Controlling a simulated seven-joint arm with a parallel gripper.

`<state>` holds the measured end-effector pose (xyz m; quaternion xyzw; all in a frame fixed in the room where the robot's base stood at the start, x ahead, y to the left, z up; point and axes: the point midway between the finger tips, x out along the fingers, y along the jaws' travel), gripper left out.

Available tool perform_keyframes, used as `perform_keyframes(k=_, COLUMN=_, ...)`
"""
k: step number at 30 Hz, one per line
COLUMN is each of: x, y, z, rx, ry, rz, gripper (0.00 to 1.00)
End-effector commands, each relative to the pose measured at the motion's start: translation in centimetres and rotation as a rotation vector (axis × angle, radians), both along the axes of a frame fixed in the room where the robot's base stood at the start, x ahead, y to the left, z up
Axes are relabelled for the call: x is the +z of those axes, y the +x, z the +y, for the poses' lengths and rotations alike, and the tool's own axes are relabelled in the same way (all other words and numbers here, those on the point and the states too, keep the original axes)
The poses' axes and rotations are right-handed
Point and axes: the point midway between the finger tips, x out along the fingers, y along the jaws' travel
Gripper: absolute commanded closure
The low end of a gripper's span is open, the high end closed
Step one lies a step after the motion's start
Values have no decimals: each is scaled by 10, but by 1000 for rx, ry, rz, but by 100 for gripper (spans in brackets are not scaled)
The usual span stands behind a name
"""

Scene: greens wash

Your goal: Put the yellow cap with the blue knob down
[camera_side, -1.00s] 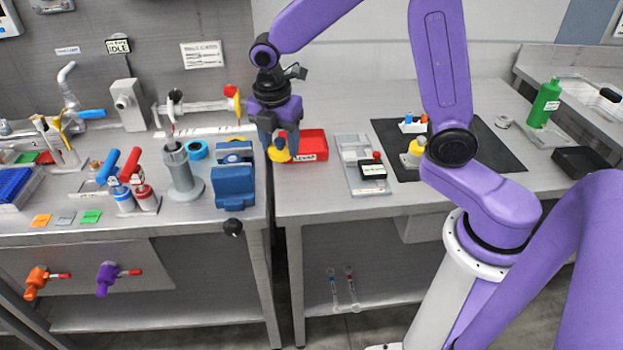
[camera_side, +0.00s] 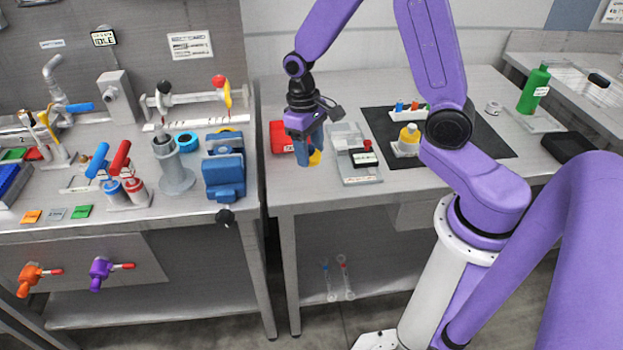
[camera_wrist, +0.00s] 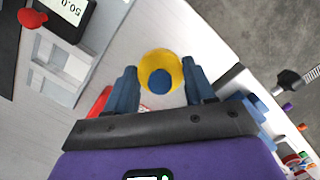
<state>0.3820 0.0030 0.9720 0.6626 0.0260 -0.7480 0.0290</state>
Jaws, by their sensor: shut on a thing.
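The yellow cap (camera_wrist: 160,57) with its blue knob (camera_wrist: 160,82) is between my two fingers in the wrist view, and my gripper (camera_wrist: 161,86) is shut on it. In the side view my gripper (camera_side: 308,152) points down in front of the red tray's right end. A yellow part of the cap (camera_side: 315,158) shows beside the fingers, low over the bench; I cannot tell whether it touches the surface. The knob is hidden there.
The red tray (camera_side: 278,141) is just left of and behind my gripper. A grey scale (camera_side: 346,139) stands close on the right. The bench front (camera_side: 290,190) is bare.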

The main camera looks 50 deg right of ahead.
Motion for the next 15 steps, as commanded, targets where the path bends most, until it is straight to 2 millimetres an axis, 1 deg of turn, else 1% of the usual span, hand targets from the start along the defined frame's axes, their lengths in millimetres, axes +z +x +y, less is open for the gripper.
perform_keyframes(k=2, x=-1, y=-2, z=-2, rx=-53, ry=-1, rz=1, gripper=83)
perform_keyframes(k=5, x=3, y=-1, z=-7, rx=-134, ry=0, rz=-4, gripper=83)
perform_keyframes(k=8, x=15, y=0, z=-17, rx=-270, ry=-1, rz=-9, gripper=83)
perform_keyframes(k=15, x=55, y=-3, z=-50, rx=-736, ry=-2, rz=-12, gripper=83)
